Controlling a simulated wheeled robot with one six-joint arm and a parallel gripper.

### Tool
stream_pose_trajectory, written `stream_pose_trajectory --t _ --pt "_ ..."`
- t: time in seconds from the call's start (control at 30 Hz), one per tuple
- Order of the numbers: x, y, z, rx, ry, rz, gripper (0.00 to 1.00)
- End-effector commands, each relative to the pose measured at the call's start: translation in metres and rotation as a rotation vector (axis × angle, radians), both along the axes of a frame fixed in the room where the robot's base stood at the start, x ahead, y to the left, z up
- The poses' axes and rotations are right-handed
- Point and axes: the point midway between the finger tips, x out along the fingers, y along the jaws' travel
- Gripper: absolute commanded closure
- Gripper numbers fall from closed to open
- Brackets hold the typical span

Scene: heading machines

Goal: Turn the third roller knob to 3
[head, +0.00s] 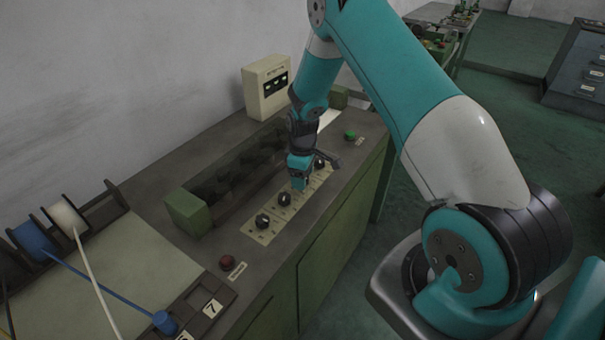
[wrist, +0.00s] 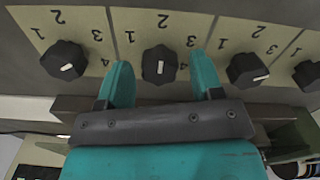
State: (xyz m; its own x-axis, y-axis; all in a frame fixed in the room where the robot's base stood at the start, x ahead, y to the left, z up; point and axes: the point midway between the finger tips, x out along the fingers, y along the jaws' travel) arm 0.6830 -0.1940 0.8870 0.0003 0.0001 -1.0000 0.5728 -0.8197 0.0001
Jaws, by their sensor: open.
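A row of black roller knobs runs along the green machine bench (head: 300,225). Two nearer knobs (head: 262,221) (head: 285,199) and one farther knob (head: 320,163) show in the head view. My gripper (head: 299,186) is over the third knob from the near end and hides it there. In the wrist view that knob (wrist: 160,65) sits between my two open fingertips (wrist: 162,78), one on each side. Its white mark stands upright, in line with the printed 2. The 3 is to the right of the 2. Whether the fingers touch the knob I cannot tell.
Neighbouring knobs stand close on the left (wrist: 65,60) and right (wrist: 247,70) in the wrist view. A red button (head: 226,262) and a green button (head: 350,135) flank the row. A trough of dark rollers (head: 235,165) and a cream box (head: 266,88) stand behind.

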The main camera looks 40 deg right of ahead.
Motion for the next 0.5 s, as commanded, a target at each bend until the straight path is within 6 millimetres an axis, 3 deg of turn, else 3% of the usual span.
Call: stream_pose_trajectory --t 0.2,0.43,0.5 --pt "0.0001 0.0000 -0.0003 0.000 0.000 0.000 0.40" --pt "0.0000 0.0000 0.0000 0.000 0.000 0.000 0.89" --pt "0.0000 0.0000 0.0000 0.000 0.000 0.000 0.89"
